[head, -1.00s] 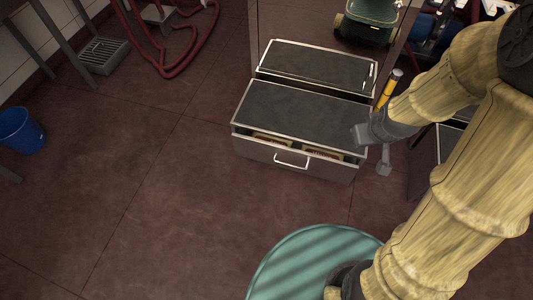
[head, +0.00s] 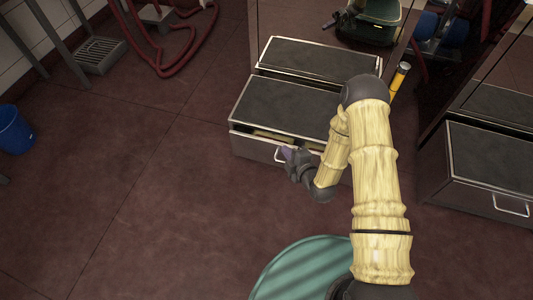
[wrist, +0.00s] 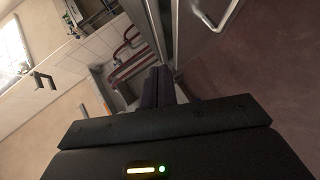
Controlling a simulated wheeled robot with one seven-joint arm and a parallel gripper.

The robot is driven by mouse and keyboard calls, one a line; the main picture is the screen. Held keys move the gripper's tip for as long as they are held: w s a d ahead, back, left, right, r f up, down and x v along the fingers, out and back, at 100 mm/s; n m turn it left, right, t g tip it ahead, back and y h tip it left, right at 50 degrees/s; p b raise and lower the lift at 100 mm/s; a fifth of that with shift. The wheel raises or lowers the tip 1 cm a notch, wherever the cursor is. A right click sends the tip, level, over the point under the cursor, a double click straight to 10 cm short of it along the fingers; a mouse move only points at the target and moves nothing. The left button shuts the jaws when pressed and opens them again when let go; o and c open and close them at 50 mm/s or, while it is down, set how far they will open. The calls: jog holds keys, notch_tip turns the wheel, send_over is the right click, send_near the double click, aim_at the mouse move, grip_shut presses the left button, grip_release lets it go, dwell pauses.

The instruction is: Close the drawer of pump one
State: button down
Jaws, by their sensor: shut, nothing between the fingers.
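The middle pump's drawer (head: 255,146) is a grey metal box low on the floor, in the head view. A gap shows between its front panel and the dark top (head: 280,102), so it stands partly open. My gripper (head: 287,153) is in front of the drawer front, around its handle, which it and my arm mostly hide. Contact cannot be told. In the wrist view the two dark fingers of my gripper (wrist: 158,86) are together and empty. The drawer front (wrist: 203,45) and its handle (wrist: 216,20) show at the upper right there.
Another drawer unit (head: 485,185) with a handle stands at the right. A yellow cylinder (head: 399,77) is behind my arm. A teal round surface (head: 300,265) is at the bottom. A blue bucket (head: 16,130) is at far left. Floor left of the drawer is clear.

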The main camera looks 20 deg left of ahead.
jog(key=s+a+f+n+t+y+b, duration=0.1)
jog(key=s+f+n+t+y+b, duration=0.1)
jog(key=s+f, duration=0.5)
jog(key=shift+s+a+f+n+t+y, duration=0.3)
jog(key=shift+a+n+t, duration=0.1)
jog(key=shift+n, duration=0.1)
jog(key=shift+w, duration=0.15)
jog(key=b, duration=0.8)
send_near(262, 142)
jog(key=x, duration=0.5)
jog(key=shift+a, duration=0.3)
jog(key=shift+w+r+b, duration=0.15)
jog(key=shift+w+b, duration=0.15)
jog(key=shift+w, duration=0.05)
